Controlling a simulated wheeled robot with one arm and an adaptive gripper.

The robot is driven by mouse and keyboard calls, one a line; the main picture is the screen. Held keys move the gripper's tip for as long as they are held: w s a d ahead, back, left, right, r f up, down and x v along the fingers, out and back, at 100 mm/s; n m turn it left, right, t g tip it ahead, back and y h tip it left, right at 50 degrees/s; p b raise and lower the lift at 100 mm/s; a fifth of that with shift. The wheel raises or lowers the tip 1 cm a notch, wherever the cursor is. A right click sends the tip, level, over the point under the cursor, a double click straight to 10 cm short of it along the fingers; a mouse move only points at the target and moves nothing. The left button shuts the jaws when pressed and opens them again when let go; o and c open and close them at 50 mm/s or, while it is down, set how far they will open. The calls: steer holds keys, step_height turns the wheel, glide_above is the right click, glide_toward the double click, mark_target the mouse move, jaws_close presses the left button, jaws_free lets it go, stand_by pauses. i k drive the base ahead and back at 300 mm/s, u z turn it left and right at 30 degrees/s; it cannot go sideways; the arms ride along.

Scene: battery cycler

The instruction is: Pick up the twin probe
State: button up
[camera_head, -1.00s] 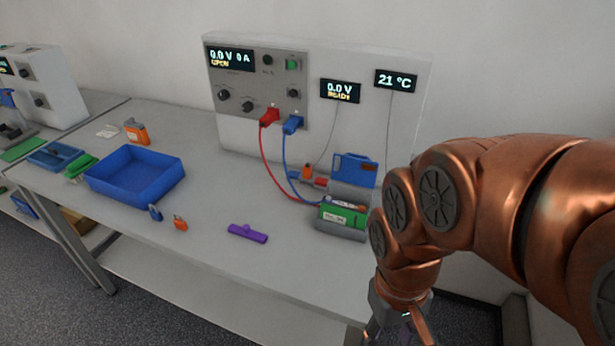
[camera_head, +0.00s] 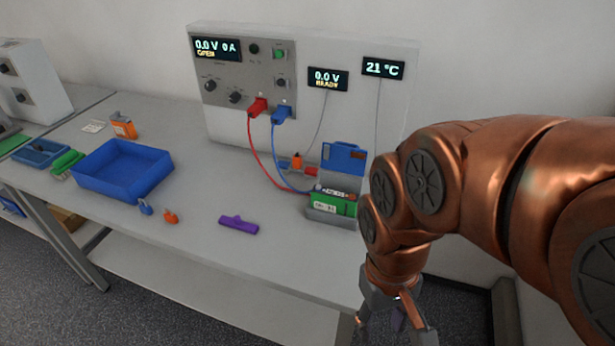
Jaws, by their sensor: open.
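What looks like the twin probe is a small orange piece (camera_head: 297,161) at the back of the bench. A thin grey cable runs up from it to the small display (camera_head: 327,79) reading 0.0 V READY. Blue and red parts sit beside it, too small to make out. My gripper (camera_head: 398,326) is low at the right, fingers downward, open, in front of the bench edge and well away from the probe. Its fingertips are partly cut off by the frame.
A green battery (camera_head: 330,205) with red and blue leads sits in a grey holder, a blue lid (camera_head: 343,157) behind it. A purple piece (camera_head: 238,225), small padlock-like blue (camera_head: 145,207) and orange (camera_head: 170,216) items and a blue tray (camera_head: 123,167) lie left.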

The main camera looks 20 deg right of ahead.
mark_target(297, 167)
steer(key=u, duration=0.6)
steer(key=k, duration=0.65)
steer(key=u, duration=1.1)
steer(key=i, duration=1.5)
steer(key=z, duration=0.95)
steer(key=i, duration=0.55)
steer(key=z, duration=0.65)
